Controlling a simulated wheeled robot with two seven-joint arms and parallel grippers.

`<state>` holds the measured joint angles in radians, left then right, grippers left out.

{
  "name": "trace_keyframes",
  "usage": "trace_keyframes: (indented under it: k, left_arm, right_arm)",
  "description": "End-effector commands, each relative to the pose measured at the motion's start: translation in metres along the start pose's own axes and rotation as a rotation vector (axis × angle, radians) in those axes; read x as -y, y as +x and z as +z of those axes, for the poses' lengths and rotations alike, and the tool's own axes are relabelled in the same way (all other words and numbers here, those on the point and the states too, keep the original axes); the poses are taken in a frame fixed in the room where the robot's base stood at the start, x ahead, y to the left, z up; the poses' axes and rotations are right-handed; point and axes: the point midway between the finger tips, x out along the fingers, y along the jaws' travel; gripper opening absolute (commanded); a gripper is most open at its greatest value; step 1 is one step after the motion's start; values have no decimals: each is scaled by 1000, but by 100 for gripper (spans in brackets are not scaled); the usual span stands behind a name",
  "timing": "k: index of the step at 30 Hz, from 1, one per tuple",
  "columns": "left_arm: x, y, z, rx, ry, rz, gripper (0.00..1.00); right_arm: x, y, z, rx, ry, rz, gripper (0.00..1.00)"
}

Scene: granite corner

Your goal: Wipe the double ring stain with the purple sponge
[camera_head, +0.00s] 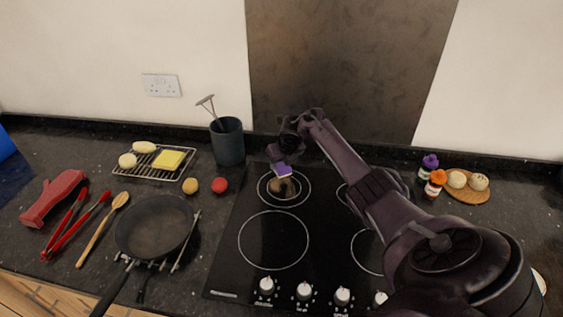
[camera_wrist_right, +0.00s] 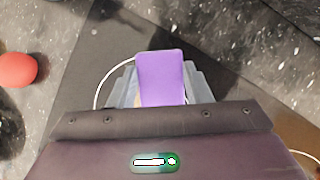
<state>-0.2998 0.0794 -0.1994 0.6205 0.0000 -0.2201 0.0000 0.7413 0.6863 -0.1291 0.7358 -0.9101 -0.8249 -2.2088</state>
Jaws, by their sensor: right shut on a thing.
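The purple sponge (camera_head: 283,169) is held in my right gripper (camera_head: 286,163), whose jaws are shut on it. In the right wrist view the sponge (camera_wrist_right: 160,78) sits between the pale fingers. The double ring (camera_head: 263,196) is the back left burner on the black hob. A brownish stain (camera_head: 284,189) lies inside it. The sponge is over or at the far edge of the stain; I cannot tell whether it touches the glass. My left gripper is not in view.
A dark utensil pot (camera_head: 228,142) stands behind and left of the burner. A red ball-like item (camera_head: 220,185) and a tan one (camera_head: 190,186) lie left of the hob (camera_head: 229,240). A frying pan (camera_head: 152,228) is at front left. Two small bottles stand at right.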

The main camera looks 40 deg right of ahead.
Motion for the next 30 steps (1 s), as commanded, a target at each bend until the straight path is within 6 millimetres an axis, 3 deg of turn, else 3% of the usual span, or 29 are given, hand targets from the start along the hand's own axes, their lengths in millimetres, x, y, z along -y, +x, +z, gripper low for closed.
trace_keyframes:
  k: [26, 30]
  left_arm:
    - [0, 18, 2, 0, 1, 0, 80]
    - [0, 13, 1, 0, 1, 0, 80]
  right_arm:
    - [0, 17, -7, 1, 0, 0, 26]
    - [-1, 14, -8, 0, -1, -1, 26]
